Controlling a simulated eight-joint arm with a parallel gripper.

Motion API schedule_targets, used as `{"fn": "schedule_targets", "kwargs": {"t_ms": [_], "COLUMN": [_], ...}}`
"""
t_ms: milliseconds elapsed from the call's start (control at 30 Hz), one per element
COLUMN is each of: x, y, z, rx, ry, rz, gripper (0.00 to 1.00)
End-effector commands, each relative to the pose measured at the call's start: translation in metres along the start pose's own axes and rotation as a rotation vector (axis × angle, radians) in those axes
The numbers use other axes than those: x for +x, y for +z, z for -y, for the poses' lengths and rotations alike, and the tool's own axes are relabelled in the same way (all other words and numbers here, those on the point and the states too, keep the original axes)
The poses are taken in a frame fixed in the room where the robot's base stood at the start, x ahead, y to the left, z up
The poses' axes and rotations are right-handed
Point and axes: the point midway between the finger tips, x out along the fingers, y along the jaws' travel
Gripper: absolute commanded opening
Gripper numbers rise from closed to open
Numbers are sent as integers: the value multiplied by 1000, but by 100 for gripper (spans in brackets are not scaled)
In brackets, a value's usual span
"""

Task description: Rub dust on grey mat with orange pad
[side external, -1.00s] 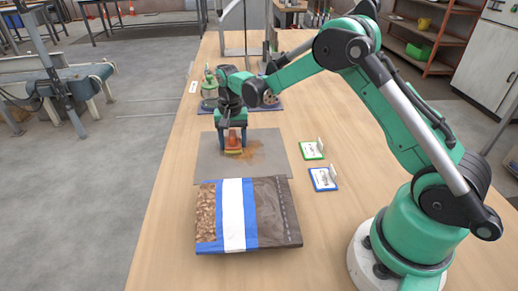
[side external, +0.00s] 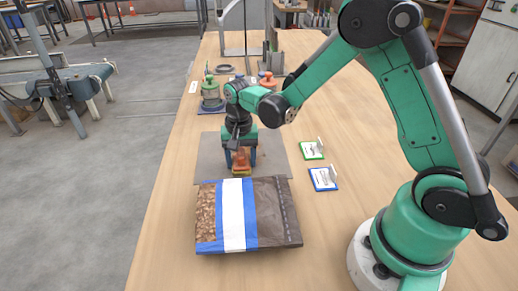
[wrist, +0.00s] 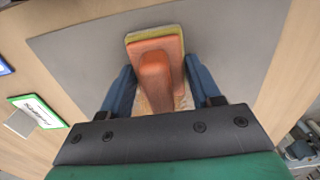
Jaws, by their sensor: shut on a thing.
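The orange pad (wrist: 155,60), with a handle-like block on top and a yellowish layer beneath, is between the blue fingers of my gripper (side external: 240,160). My gripper is shut on it, and it also shows in the wrist view (wrist: 160,95). The pad is at the grey mat (side external: 212,150), near the edge beside the bag; whether it touches the mat is hard to tell. The mat also fills much of the wrist view (wrist: 80,50). Brownish dust (wrist: 180,102) shows in the wrist view around the pad's handle; the rest is hidden by my gripper.
A pellet bag (side external: 275,212) with blue and white bands lies just in front of the mat. A green-edged card stand (side external: 311,150) and a blue-edged one (side external: 323,179) stand to the right. A green-lidded jar (side external: 210,92) and an orange-topped one (side external: 268,82) stand behind.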

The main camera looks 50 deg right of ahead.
Motion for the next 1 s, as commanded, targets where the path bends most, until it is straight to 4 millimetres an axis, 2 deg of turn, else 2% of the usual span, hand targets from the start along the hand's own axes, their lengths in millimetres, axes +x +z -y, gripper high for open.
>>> {"fn": "schedule_targets", "kwargs": {"t_ms": [33, 1000], "x": [-1, 0], "y": [0, -90], "z": [-5, -3], "rx": [2, 1], "ry": [0, 0], "rz": [0, 0], "gripper": [15, 15]}}
